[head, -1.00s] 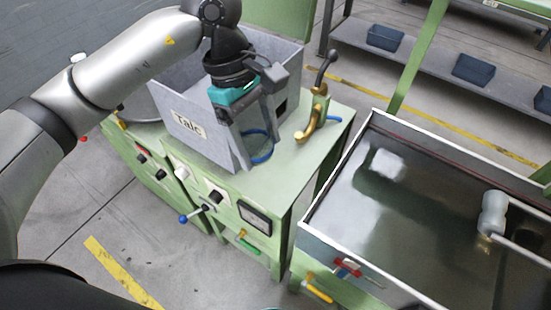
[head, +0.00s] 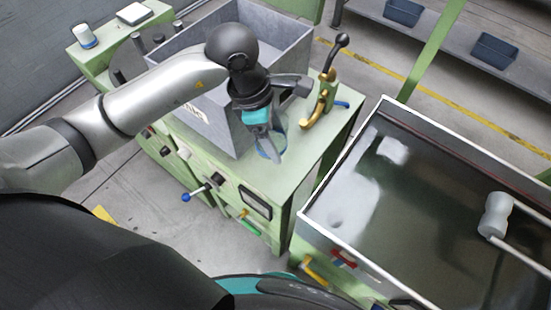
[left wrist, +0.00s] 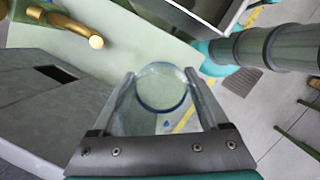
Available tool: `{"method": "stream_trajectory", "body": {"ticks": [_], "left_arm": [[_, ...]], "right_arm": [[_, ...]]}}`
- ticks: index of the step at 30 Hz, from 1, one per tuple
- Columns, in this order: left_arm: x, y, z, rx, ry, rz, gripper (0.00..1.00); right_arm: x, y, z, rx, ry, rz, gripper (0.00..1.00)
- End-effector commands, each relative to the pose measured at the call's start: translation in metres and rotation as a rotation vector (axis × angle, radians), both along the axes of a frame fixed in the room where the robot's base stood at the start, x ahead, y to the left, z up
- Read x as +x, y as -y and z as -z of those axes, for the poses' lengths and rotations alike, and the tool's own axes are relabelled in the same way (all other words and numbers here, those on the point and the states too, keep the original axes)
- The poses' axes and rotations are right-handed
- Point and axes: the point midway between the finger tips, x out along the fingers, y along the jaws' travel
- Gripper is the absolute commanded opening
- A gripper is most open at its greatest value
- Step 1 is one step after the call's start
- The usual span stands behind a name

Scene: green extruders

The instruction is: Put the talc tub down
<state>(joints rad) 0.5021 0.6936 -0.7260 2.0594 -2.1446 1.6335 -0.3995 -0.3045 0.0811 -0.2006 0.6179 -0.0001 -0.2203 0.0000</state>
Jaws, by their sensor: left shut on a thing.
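The talc tub (left wrist: 162,88) looks like a clear, round vessel with a blue rim. In the left wrist view it sits between the two fingers of my left gripper (left wrist: 165,95), which is shut on it. In the head view my left gripper (head: 270,148) points down just right of the grey box, above the green machine top (head: 300,150). The tub is mostly hidden there, with only bits of clear wall and blue showing by the fingers. I cannot tell whether it touches the top. My right gripper is in neither view.
The grey box (head: 205,125), labelled Talc, stands close left of the gripper. A brass tap with a black lever (head: 323,100) rises to the right. A dark, shiny tank (head: 440,190) lies beyond a gap. The front right machine top is clear.

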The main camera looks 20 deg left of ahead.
Motion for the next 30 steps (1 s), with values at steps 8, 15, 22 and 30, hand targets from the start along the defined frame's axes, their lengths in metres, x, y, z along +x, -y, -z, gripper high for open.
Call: {"method": "stream_trajectory", "body": {"ticks": [8,15,22,30], "left_arm": [[0.0,0.001,0.047,-0.001,0.0,0.002,0.23],[-0.001,0.001,0.068,-0.001,-0.003,0.002,0.23],[0.0,0.0,0.093,-0.001,0.0,0.002,0.23],[0.0,0.0,0.095,-0.001,0.001,0.003,0.23]], "right_arm": [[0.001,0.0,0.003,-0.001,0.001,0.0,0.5],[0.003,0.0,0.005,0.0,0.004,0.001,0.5],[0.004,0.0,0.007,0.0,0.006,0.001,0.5],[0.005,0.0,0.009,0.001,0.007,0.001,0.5]]}}
